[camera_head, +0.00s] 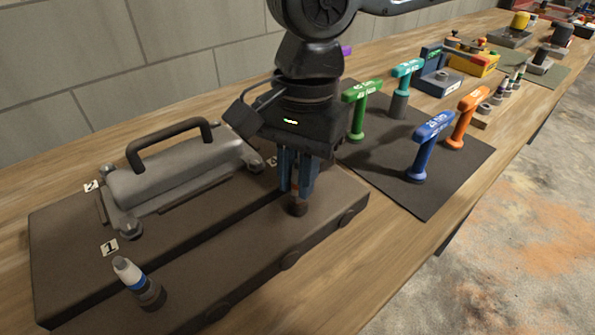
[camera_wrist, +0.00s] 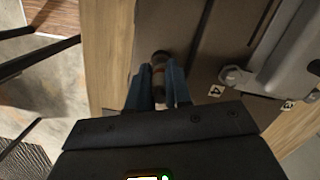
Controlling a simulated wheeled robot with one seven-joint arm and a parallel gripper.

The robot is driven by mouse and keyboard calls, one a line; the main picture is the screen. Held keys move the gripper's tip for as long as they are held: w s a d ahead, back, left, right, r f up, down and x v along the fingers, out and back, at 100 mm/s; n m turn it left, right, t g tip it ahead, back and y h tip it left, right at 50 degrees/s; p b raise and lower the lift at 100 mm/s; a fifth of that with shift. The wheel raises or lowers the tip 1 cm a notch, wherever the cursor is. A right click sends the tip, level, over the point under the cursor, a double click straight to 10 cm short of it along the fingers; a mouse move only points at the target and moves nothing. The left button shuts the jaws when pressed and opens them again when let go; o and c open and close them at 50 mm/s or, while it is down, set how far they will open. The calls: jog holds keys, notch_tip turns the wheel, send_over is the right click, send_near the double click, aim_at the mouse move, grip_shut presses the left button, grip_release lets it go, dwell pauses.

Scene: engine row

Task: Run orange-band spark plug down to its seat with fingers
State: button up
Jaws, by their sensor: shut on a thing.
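My gripper (camera_head: 297,190) points down at the near right part of the dark engine block (camera_head: 235,265). Its blue fingers are shut on a slim spark plug (camera_wrist: 159,77), which also shows as a thin strip between the fingers in the head view. The fingers hide most of it, and I cannot make out its band clearly. Its lower end is at a dark round plug well (camera_head: 297,208) on the block top. I cannot tell how deep it sits. In the wrist view my gripper (camera_wrist: 158,90) has a finger on each side of the plug.
A blue-band plug (camera_head: 137,282) stands in the block's front left by a "1" label. A grey cover with a black handle (camera_head: 170,140) lies behind. Green, teal, blue (camera_head: 430,145) and orange T-handled tools stand right, on or around a dark mat (camera_head: 455,170).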

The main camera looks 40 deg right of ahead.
grip_shut()
jog(key=shift+m, duration=1.2)
jog(key=m+p, duration=0.1)
jog(key=m, duration=0.3)
jog(key=shift+m+t, duration=0.3)
jog(key=shift+t, duration=0.1)
jog(key=o, duration=0.8)
grip_release()
